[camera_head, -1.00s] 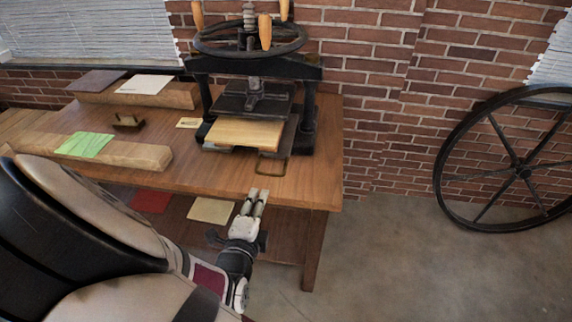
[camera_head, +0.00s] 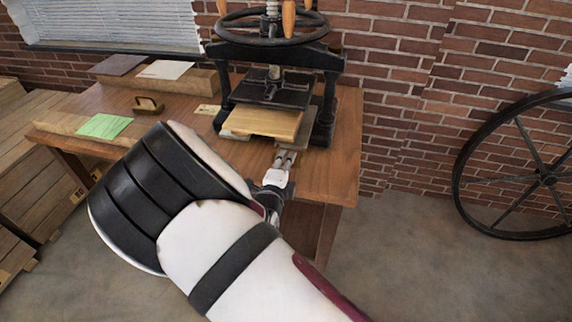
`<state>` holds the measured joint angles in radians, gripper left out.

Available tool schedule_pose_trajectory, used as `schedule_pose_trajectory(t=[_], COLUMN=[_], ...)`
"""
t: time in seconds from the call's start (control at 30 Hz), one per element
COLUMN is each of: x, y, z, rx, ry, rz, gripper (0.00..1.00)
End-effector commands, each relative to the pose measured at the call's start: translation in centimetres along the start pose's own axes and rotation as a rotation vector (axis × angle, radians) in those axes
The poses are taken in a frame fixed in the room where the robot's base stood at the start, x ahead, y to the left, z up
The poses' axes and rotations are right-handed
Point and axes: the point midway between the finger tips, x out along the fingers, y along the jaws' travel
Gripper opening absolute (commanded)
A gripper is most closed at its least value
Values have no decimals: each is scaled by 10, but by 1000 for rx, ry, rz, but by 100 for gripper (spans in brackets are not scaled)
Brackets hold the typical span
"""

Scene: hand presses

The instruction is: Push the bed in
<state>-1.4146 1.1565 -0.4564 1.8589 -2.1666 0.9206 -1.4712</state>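A black hand press (camera_head: 330,108) stands on the wooden table. Its bed (camera_head: 304,128) shows as a dark edge beside and under a pale wooden board (camera_head: 262,122), and both stick out at the front from under the black platen (camera_head: 275,92). My gripper (camera_head: 285,153) is at the front of the bed, low over the table, with its two fingers close together. It looks shut, with nothing seen between the fingers. The bed's front handle is mostly hidden at the fingertips. I cannot tell whether they touch.
The wooden table (camera_head: 335,172) has its front right corner free. A green sheet (camera_head: 104,126), a small brown tool (camera_head: 147,105) and a wooden block with papers (camera_head: 170,82) are left of the press. A large spoked wheel (camera_head: 548,180) leans at the right.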

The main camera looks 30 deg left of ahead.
Motion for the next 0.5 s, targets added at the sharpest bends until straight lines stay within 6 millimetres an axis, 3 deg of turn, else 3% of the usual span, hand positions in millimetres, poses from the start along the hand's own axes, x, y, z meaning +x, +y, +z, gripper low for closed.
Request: schedule_pose_trajectory(t=[0.2,0.23,0.37,0.5], x=[0,0,0,0], y=[0,0,0,0], z=[0,0,0,0], rx=[0,0,0,0], ry=[0,0,0,0], rz=[0,0,0,1], gripper=[29,27,0,0])
